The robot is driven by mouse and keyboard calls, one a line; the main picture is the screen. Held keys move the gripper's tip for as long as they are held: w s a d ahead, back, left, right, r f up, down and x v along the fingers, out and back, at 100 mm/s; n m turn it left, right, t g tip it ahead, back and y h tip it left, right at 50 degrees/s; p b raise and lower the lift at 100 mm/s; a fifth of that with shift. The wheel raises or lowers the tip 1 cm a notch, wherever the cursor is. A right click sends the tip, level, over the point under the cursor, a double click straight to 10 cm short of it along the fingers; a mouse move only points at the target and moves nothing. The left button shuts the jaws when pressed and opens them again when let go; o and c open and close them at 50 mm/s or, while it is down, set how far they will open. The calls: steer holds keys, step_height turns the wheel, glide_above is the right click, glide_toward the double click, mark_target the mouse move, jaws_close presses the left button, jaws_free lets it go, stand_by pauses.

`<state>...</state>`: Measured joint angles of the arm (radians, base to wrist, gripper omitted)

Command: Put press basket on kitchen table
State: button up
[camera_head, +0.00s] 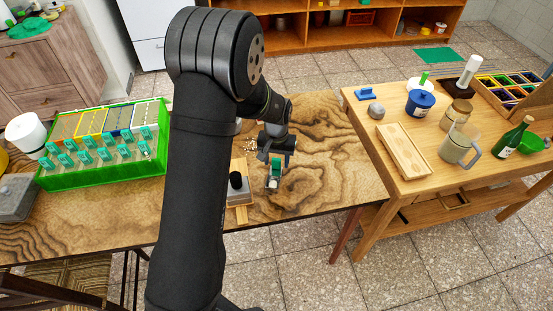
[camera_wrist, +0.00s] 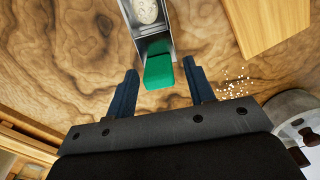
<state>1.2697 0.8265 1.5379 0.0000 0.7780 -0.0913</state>
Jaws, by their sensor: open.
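The press basket (camera_head: 273,184) looks like a small metal trough with a green handle; it lies on the wood-grain table (camera_head: 330,160). In the wrist view its metal trough (camera_wrist: 150,42) holds a pale speckled oval piece, and its green handle (camera_wrist: 160,72) points towards me. My gripper (camera_head: 275,157) is right by the green end. In the wrist view my gripper (camera_wrist: 159,68) is open, one finger on each side of the handle, with gaps showing. I cannot tell which table is the kitchen table; a lighter wooden table (camera_head: 375,245) stands at the right.
A black-knobbed press on a wooden board (camera_head: 241,214) stands just left of the basket. A green crate (camera_head: 110,176) with several teal-topped items is further left. The right table carries a wooden tray (camera_head: 404,152), a blue pot (camera_head: 419,104), a mug and a bottle. Pale crumbs lie near my gripper.

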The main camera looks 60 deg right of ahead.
step_height(320, 180, up, 12)
steer(key=shift+r, duration=0.15)
stand_by(0.5)
steer(key=shift+f, duration=4.55)
steer(key=shift+f, duration=0.1)
